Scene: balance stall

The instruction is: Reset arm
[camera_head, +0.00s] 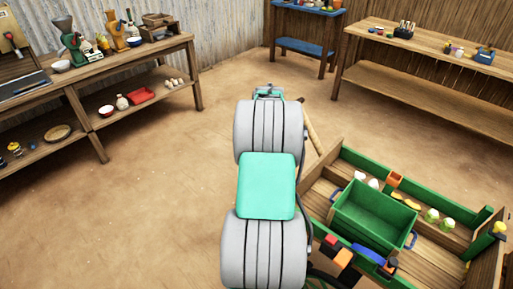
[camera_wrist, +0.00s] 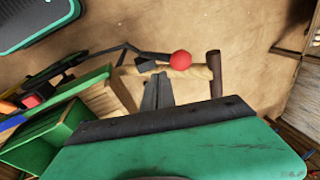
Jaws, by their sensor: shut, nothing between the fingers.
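My arm (camera_head: 266,185) reaches forward over the dirt floor in the head view, with grey segments and a teal cover. My gripper (camera_wrist: 158,92) shows in the wrist view as two dark fingers, shut with nothing between them. Its fingers are not clearly visible in the head view. Beyond the fingertips in the wrist view lie a wooden bar with a dark end (camera_wrist: 214,72) and a red ball (camera_wrist: 181,60). Whether the fingers touch the bar cannot be told.
A wooden cart with green edges (camera_head: 361,160) stands at the right, holding a green bin (camera_head: 374,213) and several small items. A loaded workbench (camera_head: 91,82) is at the left. Another table (camera_head: 440,42) stands at the back right. The floor (camera_head: 160,190) left of my arm is clear.

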